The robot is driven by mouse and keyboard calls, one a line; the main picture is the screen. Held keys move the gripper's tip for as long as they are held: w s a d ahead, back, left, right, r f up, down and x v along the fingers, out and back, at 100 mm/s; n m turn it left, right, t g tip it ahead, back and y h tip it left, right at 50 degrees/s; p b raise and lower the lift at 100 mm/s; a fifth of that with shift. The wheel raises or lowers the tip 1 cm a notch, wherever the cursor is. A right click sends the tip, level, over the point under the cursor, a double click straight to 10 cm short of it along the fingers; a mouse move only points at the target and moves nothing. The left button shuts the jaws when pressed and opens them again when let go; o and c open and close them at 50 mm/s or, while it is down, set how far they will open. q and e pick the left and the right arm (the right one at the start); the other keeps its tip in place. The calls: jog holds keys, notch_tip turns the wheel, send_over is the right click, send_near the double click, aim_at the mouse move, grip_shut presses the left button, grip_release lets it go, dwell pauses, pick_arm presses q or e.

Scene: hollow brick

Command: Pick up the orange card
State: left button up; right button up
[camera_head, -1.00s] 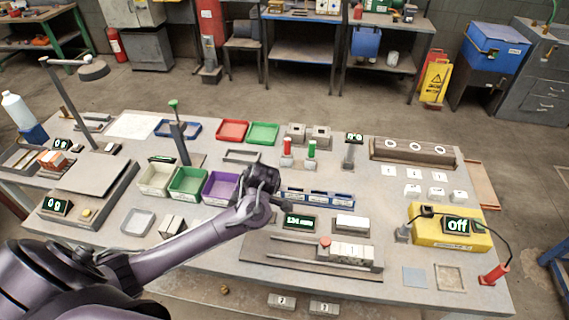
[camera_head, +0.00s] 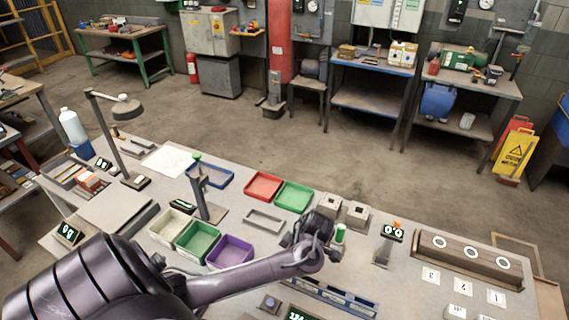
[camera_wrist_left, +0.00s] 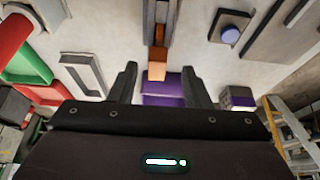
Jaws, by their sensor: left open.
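In the left wrist view an orange-brown piece (camera_wrist_left: 157,65) sits at the end of a grey slotted stand, just ahead of my left gripper (camera_wrist_left: 160,85). I cannot tell for sure that both are the same thing. The left gripper's fingers are apart, with nothing seen held. A purple surface (camera_wrist_left: 160,88) shows between them. In the head view the fingertips are hard to make out. My right gripper is out of view.
A long brown block (camera_head: 462,256) with white rings lies to the right.

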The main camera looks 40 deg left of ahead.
pick_arm(q)
jog(key=x, duration=0.3)
jog(key=shift+w+f, duration=0.15)
jog(key=shift+f, duration=0.2)
jog(key=c, duration=0.9)
grip_shut()
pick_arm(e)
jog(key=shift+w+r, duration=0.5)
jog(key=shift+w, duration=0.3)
pick_arm(q)
jog(key=shift+a, duration=0.1)
